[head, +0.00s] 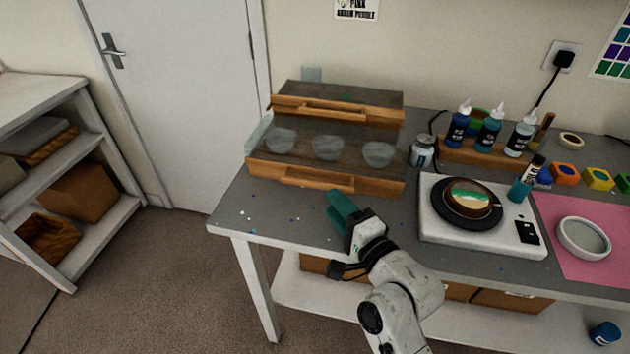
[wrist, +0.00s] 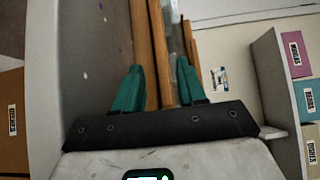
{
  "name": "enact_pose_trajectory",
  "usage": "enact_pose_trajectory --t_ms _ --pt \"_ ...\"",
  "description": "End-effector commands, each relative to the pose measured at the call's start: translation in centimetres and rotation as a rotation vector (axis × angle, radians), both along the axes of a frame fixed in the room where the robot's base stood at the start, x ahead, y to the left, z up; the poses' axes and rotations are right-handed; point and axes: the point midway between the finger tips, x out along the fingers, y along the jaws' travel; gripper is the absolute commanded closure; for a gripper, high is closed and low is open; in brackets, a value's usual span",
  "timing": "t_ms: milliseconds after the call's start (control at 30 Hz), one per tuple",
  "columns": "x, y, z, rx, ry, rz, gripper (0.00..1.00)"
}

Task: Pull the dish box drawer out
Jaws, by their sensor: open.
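The wooden dish box (head: 392,103) stands at the back left of the grey table. A drawer front (head: 262,168) with a long wooden handle (head: 318,181) stands well forward of a second, similar front behind it. Three clear dishes (head: 327,148) sit in the space between the two fronts. My gripper (head: 343,203) has teal fingers and is open, just before the right end of the front handle. In the wrist view, wooden strips (wrist: 161,50) run between and past the spread fingers of my gripper (wrist: 160,82). I cannot tell whether the fingers touch the wood.
The grey table (head: 285,218) has clear space before and left of the box. To the right are a small jar (head: 423,151), a white turntable unit (head: 437,228), several bottles (head: 488,132) and a pink mat (head: 610,213). White shelves (head: 95,140) stand at the far left.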

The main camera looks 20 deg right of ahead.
Motion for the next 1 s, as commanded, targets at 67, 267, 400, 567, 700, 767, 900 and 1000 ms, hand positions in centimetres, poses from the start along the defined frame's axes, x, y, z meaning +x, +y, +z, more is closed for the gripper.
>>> enact_pose_trajectory --t_ms 67,267,400,567,700,767,900,1000 --pt "1.7 0.3 0.2 0.000 -0.001 0.001 0.60" --pt "5.1 0.8 0.2 -0.002 -0.001 0.001 0.60" --pt "6.8 1.1 0.1 0.000 0.000 0.001 0.60" --pt "7.7 1.3 0.0 -0.001 0.001 0.001 0.60" --pt "7.9 1.3 0.0 0.000 0.000 0.001 0.60" --pt "7.9 1.3 0.0 0.000 0.000 0.001 0.60" --pt "7.9 1.3 0.0 0.000 0.000 0.000 0.63" --pt "7.9 1.3 0.0 0.000 0.000 0.000 0.73"
